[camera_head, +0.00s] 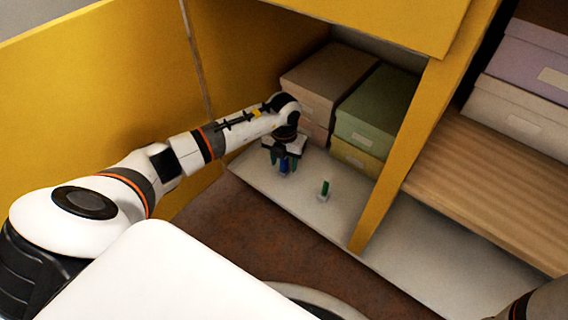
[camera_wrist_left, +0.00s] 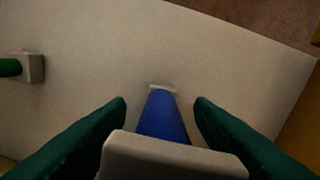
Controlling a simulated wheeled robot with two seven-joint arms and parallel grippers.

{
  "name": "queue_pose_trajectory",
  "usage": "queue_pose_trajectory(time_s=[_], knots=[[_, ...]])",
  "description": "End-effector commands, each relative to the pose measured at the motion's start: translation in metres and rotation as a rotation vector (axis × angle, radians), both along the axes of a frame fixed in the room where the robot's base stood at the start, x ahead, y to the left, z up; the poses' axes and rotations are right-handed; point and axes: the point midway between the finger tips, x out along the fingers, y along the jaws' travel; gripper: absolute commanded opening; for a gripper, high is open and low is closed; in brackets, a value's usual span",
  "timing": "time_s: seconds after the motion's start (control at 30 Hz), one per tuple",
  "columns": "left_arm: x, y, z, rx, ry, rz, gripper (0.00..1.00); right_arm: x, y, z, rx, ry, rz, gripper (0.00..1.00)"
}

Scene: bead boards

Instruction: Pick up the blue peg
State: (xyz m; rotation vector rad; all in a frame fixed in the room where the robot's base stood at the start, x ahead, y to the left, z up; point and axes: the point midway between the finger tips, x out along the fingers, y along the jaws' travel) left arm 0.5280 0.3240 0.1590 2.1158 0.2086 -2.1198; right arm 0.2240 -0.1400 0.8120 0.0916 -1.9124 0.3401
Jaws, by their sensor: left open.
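The blue peg (camera_wrist_left: 161,116) stands upright between the two dark green fingers of my left gripper (camera_wrist_left: 160,110) in the left wrist view. A gap shows between the peg and each fingertip, so the gripper is open around it. A pale holder edge shows at the peg's far end. In the head view my left gripper (camera_head: 284,162) points down over the white shelf, with the blue peg (camera_head: 284,167) partly hidden between its fingers. At the lower right only a part of my right arm shows, without its gripper.
A green peg (camera_head: 325,187) stands in a small pale base to the right on the white shelf (camera_head: 290,195). Stacked boxes, brown (camera_head: 330,78) and green (camera_head: 375,108), stand behind. A yellow divider (camera_head: 408,150) bounds the right, and a yellow panel (camera_head: 100,90) the left.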

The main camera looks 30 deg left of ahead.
Motion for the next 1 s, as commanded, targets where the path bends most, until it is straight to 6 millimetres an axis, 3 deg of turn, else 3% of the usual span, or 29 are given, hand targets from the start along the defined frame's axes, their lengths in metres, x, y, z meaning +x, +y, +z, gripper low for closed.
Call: queue_pose_trajectory(time_s=[0.23,0.5,0.77,1.0], knots=[[0.0,0.0,-0.002,0.0,-0.001,0.0,0.48,0.0,0.0,-0.001,0.0,0.0,0.0,0.36],[0.0,0.001,-0.002,0.001,-0.001,0.0,0.07,0.0,0.0,-0.002,0.0,-0.001,0.0,0.36],[0.0,0.001,0.001,0.001,-0.001,0.0,0.07,0.0,0.0,0.0,0.0,-0.001,0.0,0.36],[0.001,0.002,0.038,0.003,-0.003,0.001,0.07,0.0,0.0,0.03,0.0,0.0,0.0,0.36]])
